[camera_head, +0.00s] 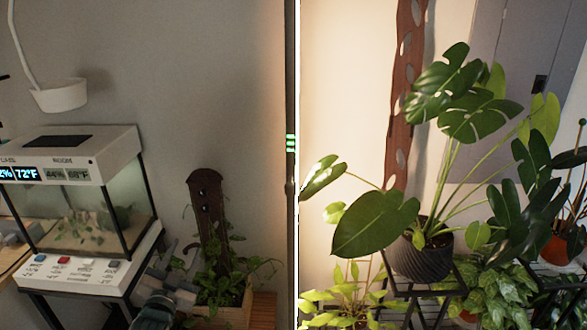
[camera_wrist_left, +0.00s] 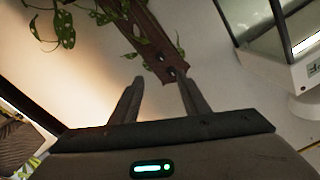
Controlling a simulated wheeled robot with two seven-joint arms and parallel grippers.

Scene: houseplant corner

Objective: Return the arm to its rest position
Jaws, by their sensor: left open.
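My left gripper (camera_head: 178,262) shows low in the head view, beside the terrarium stand and in front of the planter. In the left wrist view its two fingers (camera_wrist_left: 158,84) are apart, with nothing held between them. The brown board of the trellis shows beyond the fingertips in that view; I cannot tell the exact gap to it. Part of my left arm is cut off by the bottom edge of the head view. My right gripper is in neither view.
A lit terrarium (camera_head: 85,222) stands on a white base with buttons (camera_head: 75,268) at the left. A wooden planter (camera_head: 228,312) with a brown trellis (camera_head: 207,192) and vines is close to the gripper. A potted monstera (camera_head: 425,262) and other plants fill the right.

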